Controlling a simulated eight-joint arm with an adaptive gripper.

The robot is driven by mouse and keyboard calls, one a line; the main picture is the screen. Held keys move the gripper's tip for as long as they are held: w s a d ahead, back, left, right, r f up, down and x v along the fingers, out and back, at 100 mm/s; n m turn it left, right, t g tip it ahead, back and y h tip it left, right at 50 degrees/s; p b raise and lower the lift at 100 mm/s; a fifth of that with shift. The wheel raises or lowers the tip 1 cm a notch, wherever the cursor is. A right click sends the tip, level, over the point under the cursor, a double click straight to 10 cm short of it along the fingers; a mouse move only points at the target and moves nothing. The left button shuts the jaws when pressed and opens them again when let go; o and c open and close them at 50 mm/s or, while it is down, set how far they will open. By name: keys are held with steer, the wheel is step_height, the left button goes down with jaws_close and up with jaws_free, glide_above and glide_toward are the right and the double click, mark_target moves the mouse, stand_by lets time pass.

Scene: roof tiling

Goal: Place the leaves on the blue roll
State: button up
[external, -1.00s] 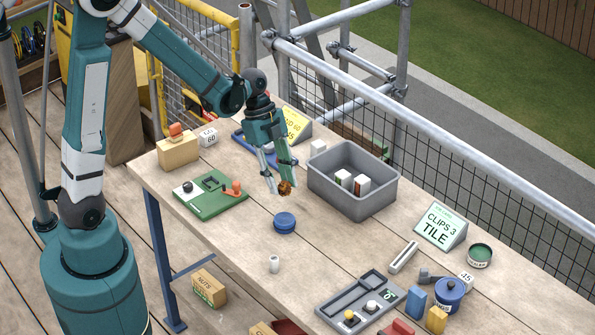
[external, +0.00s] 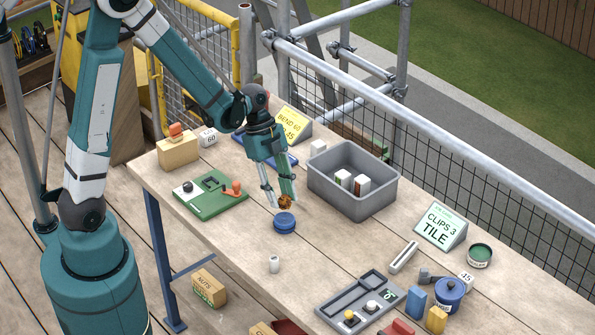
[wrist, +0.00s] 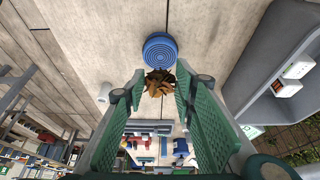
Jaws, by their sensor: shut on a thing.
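The leaves (external: 285,201) are a small brown crumpled clump. They are held between the fingertips of my gripper (external: 283,204), which is shut on them. In the wrist view the leaves (wrist: 159,83) sit between the two green finger pads. The blue roll (external: 284,224) is a short round blue disc lying on the table. In the external view it is just below the leaves. In the wrist view the blue roll (wrist: 160,50) shows its ridged round top, just beyond the leaves. The leaves look a little above the roll; I cannot tell whether they touch it.
A grey bin (external: 350,195) with white boxes stands right of my gripper. A green board (external: 210,197) lies to the left, and a small white cylinder (external: 274,264) stands in front of the roll. A grey tray (external: 360,302) lies nearer the front. Table around the roll is clear.

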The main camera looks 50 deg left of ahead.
mark_target(280, 204)
steer(key=shift+f, duration=1.85)
steer(key=shift+f+b, duration=0.15)
steer(key=shift+b, duration=0.25)
steer(key=o, duration=0.7)
steer(key=p+v, duration=0.1)
steer(key=v, duration=1.1)
steer(key=shift+p, duration=0.4)
steer(key=shift+r, duration=0.3)
